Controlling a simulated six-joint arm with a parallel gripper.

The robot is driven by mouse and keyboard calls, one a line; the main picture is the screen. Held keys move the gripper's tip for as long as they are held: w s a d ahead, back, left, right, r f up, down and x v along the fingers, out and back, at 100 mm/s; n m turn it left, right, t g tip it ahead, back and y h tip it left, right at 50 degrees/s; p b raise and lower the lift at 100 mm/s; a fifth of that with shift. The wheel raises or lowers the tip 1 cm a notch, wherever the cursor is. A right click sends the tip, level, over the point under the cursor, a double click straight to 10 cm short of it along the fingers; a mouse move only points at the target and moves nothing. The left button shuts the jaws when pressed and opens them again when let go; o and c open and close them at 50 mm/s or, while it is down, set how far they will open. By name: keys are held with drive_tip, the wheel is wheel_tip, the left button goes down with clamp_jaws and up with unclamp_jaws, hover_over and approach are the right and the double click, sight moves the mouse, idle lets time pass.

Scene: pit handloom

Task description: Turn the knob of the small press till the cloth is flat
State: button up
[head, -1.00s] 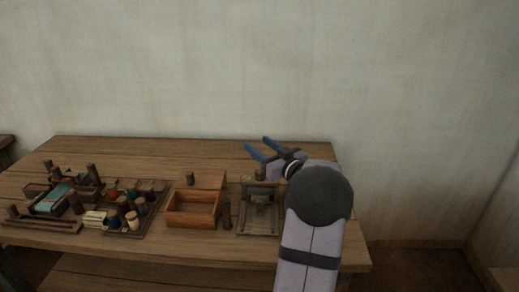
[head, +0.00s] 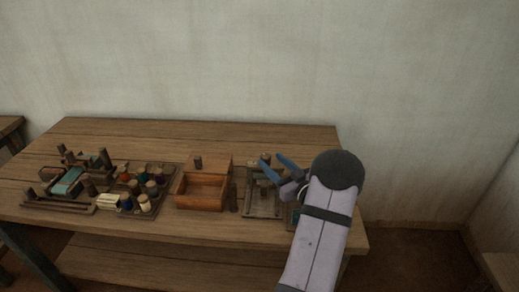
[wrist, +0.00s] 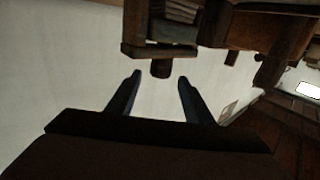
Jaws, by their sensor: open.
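The small wooden press (head: 262,205) stands on the bench, right of the open box, partly hidden by my gripper. Its brown knob (head: 265,157) shows at the top, close to my fingertips. My gripper (head: 271,161) is open, its two blue fingers reaching over the press from the right. In the wrist view the press (wrist: 160,50) appears upside down, and the knob (wrist: 160,69) lies in line with the gap between the open fingers (wrist: 159,79). I cannot tell whether the fingers touch the knob. A greyish layered piece (wrist: 175,10) shows inside the press; whether it is the cloth is unclear.
An open wooden box (head: 202,190) stands just left of the press, with a dark peg between them. Further left are a tray of coloured spools (head: 160,172) and a small wooden loom-like frame (head: 68,185). The bench's back strip (head: 140,135) is clear.

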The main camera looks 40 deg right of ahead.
drive_tip(key=w+d+p, duration=0.1)
drive_tip(key=w, duration=0.7)
drive_tip(key=shift+w+p, duration=0.3)
drive_tip(key=shift+w, duration=0.05)
drive_tip(key=shift+c, duration=0.2)
drive_tip(key=c, duration=1)
